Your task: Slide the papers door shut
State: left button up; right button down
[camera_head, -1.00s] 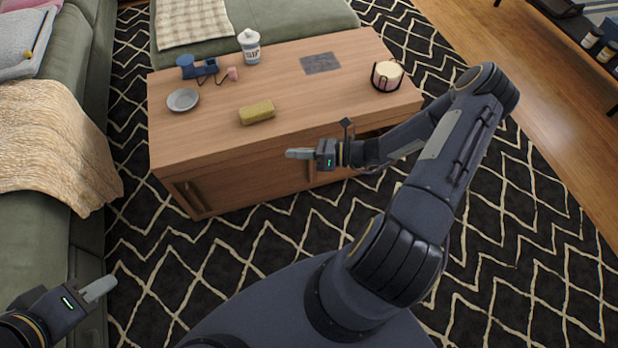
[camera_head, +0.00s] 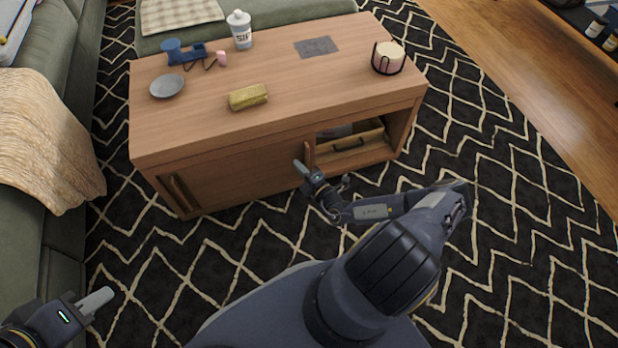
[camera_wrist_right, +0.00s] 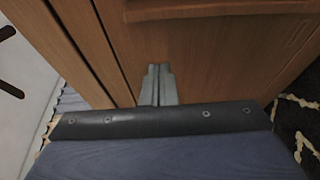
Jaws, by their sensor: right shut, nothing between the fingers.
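The wooden coffee table (camera_head: 262,66) has sliding doors along its front. The door (camera_head: 240,173) covers the left and middle part. The right-hand compartment (camera_head: 345,131) is open and shows a drawer-like front and something grey inside. My right gripper (camera_head: 299,165) is shut and empty, its tips at the door front just left of the handle by the opening. In the right wrist view its fingers (camera_wrist_right: 158,84) are close to wooden panels; contact is unclear. My left gripper (camera_head: 102,297) hangs at the lower left, away from the table.
On the tabletop are a plate (camera_head: 167,86), a blue object (camera_head: 184,52), a white jar (camera_head: 240,30), a yellow block (camera_head: 248,96), a grey sheet (camera_head: 317,47) and a candle holder (camera_head: 388,57). A green sofa (camera_head: 60,245) stands left. Patterned rug (camera_head: 480,250) lies clear on the right.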

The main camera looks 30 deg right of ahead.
aim_at(297, 149)
jog(key=shift+w+a+f, duration=0.15)
jog(key=shift+w, duration=1)
jog(key=shift+d+b, duration=0.85)
jog(key=shift+d, duration=0.35)
jog(key=shift+s+d, duration=0.25)
jog(key=shift+d, duration=0.5)
pick_arm(q)
notch_tip(297, 149, down, 3)
jog(key=shift+r, duration=0.15)
pick_arm(e)
jog(key=shift+r, duration=0.2)
